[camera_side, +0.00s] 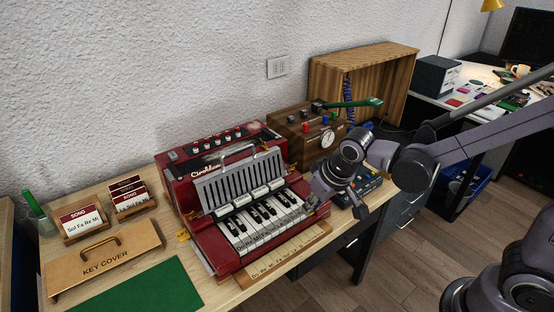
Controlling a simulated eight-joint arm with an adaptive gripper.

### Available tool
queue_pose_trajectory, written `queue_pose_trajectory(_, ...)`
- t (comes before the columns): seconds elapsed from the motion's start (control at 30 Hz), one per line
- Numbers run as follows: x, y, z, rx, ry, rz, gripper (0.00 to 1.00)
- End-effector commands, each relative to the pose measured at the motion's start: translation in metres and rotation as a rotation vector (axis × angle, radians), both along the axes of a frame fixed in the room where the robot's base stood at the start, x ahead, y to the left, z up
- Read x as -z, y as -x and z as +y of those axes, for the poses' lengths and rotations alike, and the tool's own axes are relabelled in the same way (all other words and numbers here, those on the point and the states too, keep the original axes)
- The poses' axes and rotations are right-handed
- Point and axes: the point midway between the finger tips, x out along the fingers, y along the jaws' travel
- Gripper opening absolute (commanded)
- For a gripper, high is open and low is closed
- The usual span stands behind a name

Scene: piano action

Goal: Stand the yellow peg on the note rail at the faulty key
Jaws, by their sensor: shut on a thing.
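A red toy keyboard instrument (207,247) with white and black keys (262,222) stands on the wooden desk. The light wooden note rail (284,254), lettered with note names, lies along the front of the keys. My gripper (314,196) reaches in from the right and is at the right end of the keyboard, near the rail's right end. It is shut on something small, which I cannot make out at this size. I cannot clearly pick out the yellow peg, nor tell which key is faulty.
A wooden key cover (103,264) and a green mat (140,290) lie at the left front. Song cards (83,222) stand behind them. A brown box with a dial (318,146) and an open wooden case (385,72) stand behind my gripper. A small dark panel (366,188) lies to its right.

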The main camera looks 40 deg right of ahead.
Motion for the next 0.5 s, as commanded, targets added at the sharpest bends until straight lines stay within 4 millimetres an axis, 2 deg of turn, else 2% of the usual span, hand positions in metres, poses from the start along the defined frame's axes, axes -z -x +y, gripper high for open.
queue_pose_trajectory(0.5,0.051,-0.006,0.085,-0.005,0.000,-0.001,0.02)
